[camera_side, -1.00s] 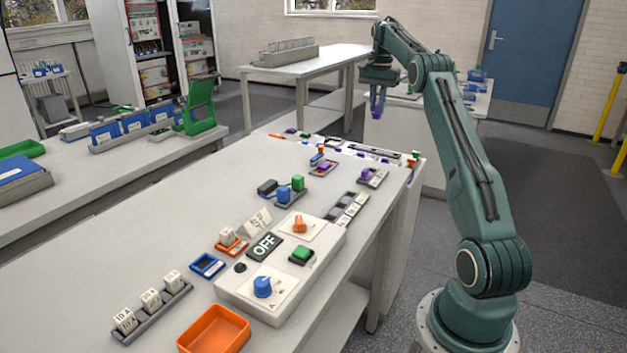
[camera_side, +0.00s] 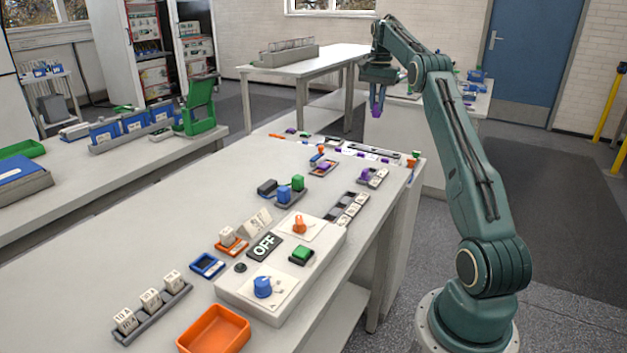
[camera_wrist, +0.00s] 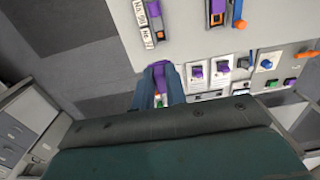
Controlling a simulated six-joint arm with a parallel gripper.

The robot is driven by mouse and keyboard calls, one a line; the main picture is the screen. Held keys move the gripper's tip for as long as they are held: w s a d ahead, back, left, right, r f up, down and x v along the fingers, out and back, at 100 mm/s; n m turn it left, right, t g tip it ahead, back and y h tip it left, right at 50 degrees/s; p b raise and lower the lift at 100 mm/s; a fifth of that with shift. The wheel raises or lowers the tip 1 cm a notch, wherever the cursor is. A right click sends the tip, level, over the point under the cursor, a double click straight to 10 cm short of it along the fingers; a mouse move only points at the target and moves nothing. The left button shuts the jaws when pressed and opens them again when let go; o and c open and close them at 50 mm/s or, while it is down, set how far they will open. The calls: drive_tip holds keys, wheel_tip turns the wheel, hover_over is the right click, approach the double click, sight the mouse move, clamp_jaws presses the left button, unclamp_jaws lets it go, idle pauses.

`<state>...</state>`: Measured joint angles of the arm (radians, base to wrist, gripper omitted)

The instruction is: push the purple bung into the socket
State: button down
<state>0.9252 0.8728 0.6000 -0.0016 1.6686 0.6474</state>
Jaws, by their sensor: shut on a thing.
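My gripper (camera_side: 377,108) is raised beyond the far right end of the long bench, pointing down. In the wrist view its two blue-grey fingers (camera_wrist: 159,98) are shut on a purple piece, the purple bung (camera_wrist: 159,72), which shows between them. A panel of small fittings (camera_wrist: 243,75) lies to the right of the fingers in the wrist view, several with purple parts. I cannot tell which holds the socket. The bung's lower end is hidden, and the gripper looks clear of the bench.
A control box (camera_side: 225,287) and orange bin (camera_side: 213,330) are nearer.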

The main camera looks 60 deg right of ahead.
drive_tip(key=shift+w+a+f, duration=0.25)
drive_tip(key=shift+a+f, duration=0.05)
drive_tip(key=shift+a, duration=0.05)
drive_tip(key=a+f, duration=1.1)
drive_tip(key=a, duration=0.5)
drive_tip(key=shift+s+a+f, duration=0.3)
drive_tip(key=shift+a+f, duration=0.05)
drive_tip(key=shift+f, duration=0.15)
drive_tip(key=shift+f, duration=3.3)
drive_tip(key=shift+f, duration=0.25)
drive_tip(key=c, duration=1.3)
unclamp_jaws()
drive_tip(key=shift+c, duration=0.2)
drive_tip(key=shift+r, duration=0.1)
